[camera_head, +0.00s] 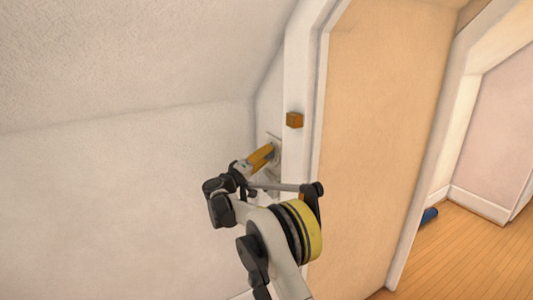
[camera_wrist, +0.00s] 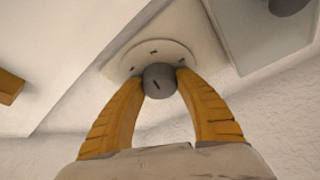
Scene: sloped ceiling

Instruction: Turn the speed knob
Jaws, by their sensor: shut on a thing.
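The speed knob (camera_wrist: 159,81) is a small grey cylinder with a dark line on its face, in the wrist view. It stands out from a round pale dial (camera_wrist: 150,57) with small dark marks, on a wall plate. My gripper (camera_wrist: 160,82) has its two orange fingers on either side of the knob, with the tips closed against it. In the head view my gripper (camera_head: 268,152) reaches the wall plate (camera_head: 275,143) beside the door frame. There the fingers hide the knob.
An orange-brown block (camera_head: 294,120) sticks out from the white door frame (camera_head: 298,70) just above the plate; it also shows at the left of the wrist view (camera_wrist: 9,87). A sloped ceiling hangs over the left side. A blue object (camera_head: 430,215) lies on the wooden floor at right.

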